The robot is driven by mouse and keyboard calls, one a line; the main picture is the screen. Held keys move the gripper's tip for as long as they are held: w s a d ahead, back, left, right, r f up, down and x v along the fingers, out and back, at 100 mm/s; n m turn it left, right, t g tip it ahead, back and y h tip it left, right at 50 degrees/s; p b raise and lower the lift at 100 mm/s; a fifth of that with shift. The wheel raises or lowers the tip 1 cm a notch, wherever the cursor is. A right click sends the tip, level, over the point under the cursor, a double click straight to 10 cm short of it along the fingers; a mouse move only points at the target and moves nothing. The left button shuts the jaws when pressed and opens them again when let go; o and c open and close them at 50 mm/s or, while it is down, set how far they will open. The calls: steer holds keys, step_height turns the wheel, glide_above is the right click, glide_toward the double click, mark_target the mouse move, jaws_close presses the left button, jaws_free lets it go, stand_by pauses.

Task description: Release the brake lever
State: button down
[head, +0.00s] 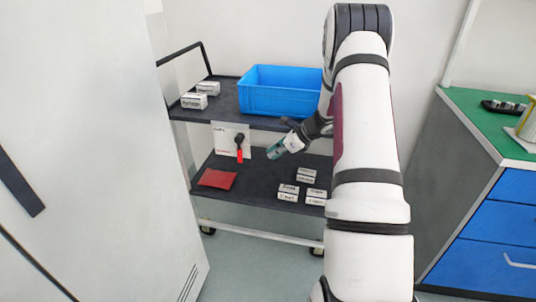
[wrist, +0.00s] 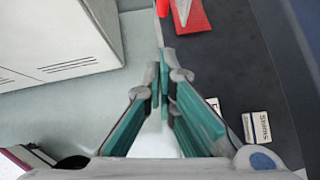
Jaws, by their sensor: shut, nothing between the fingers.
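The brake lever (head: 240,153) stands on the lower shelf of the cart, in front of a white panel (head: 223,139). Its dark pivot is at the top and its red handle points down. My gripper (head: 271,153) is to the right of the lever, apart from it in the picture, with teal fingers pointing left. The fingers are shut and empty, and they also show in the wrist view (wrist: 163,82). At the top edge of the wrist view is a small red piece that may be the lever's end; the rest of it is out of frame.
A red sheet (head: 217,179) lies on the lower shelf (head: 255,188), left of several small labelled boxes (head: 288,192). The upper shelf holds a blue crate (head: 271,98) and white boxes (head: 194,101). A white cabinet (head: 85,150) stands close on the left, a green-topped bench (head: 480,120) on the right.

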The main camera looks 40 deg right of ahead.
mark_target(239, 152)
steer(key=w+a+f+b, duration=0.2)
steer(key=w+a+f, duration=0.2)
steer(key=w, duration=0.4)
steer(key=shift+w+a+f, duration=0.15)
steer(key=shift+w+f, duration=0.1)
steer(key=shift+f, duration=0.6)
